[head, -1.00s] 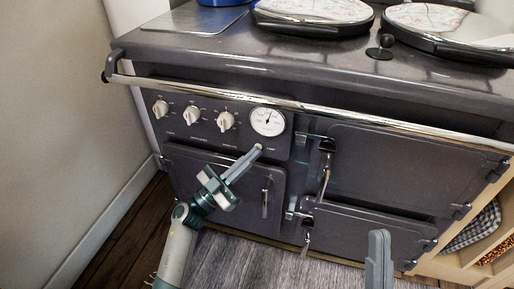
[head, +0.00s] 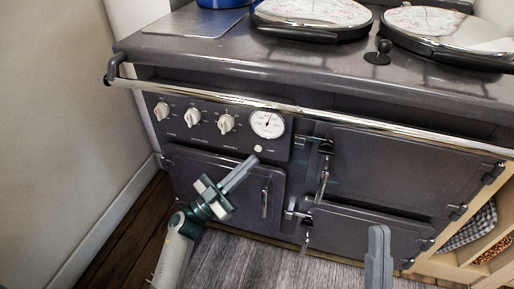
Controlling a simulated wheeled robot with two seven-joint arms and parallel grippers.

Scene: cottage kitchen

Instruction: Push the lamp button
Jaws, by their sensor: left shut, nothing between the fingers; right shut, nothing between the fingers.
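The lamp button (head: 258,149) is a small round pale knob on the dark stove's control panel (head: 180,128), just below the round dial (head: 267,124). A tiny label sits beside it, too small to read for sure. My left gripper (head: 254,160) is shut and empty. Its fingertips are just below the button in the picture, with a small gap between them, and the button is in plain view. My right gripper (head: 378,235) is shut and empty, low in the picture in front of the lower right oven door.
Several white knobs (head: 192,115) sit left of the dial. A chrome rail (head: 300,107) runs above the panel. Oven doors with handles (head: 265,197) lie below and to the right. A wooden shelf (head: 490,245) stands at right, a wall (head: 50,120) at left.

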